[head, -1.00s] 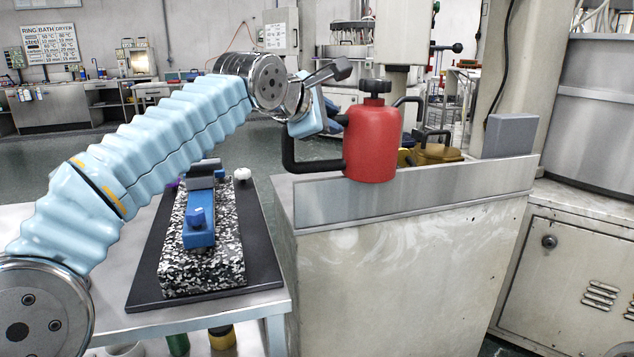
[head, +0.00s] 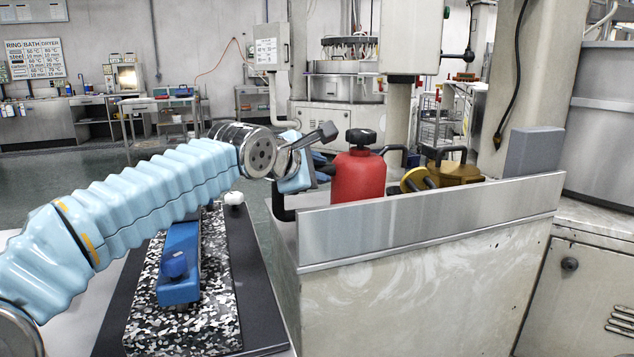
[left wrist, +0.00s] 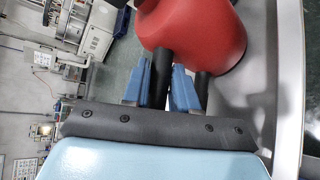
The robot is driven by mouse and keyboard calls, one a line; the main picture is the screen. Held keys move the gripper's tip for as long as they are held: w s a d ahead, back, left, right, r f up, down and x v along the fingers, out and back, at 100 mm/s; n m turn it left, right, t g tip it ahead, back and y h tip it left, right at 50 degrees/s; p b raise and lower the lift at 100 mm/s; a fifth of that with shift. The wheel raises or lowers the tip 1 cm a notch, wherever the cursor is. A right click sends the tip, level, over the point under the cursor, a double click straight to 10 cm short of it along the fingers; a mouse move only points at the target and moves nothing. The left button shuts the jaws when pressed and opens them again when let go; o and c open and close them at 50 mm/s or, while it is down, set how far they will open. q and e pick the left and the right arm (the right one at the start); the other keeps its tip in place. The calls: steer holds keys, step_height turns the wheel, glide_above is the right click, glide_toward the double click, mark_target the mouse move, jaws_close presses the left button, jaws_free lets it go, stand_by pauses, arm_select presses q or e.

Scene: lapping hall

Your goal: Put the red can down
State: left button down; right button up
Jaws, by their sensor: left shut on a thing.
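The red can (head: 358,176) has a black cap and black tubes. In the head view it is upright behind a bare metal plate (head: 430,222) on the machine's edge, which hides its bottom. I cannot tell whether it touches the surface below. My left gripper (head: 312,172) is at the can's left side, shut on its black handle. In the left wrist view the blue fingers (left wrist: 164,88) close around the black handle, and the red body (left wrist: 195,35) is just beyond them. My right gripper is not in view.
A brass-coloured can (head: 455,172) and a grey block (head: 533,152) are right of the red can. A speckled stone slab (head: 150,318) with a blue tool (head: 182,262) lies on a black mat at lower left. A white knob (head: 234,198) is near the slab's far end.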

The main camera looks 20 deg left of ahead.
arm_select(q)
steer(key=shift+f, duration=0.55)
steer(key=c, duration=0.9)
jaws_free()
steer(key=shift+f, duration=0.1)
steer(key=shift+o, duration=0.2)
steer(key=v, duration=1.2)
steer(key=shift+b, duration=0.35)
steer(key=shift+s, duration=0.1)
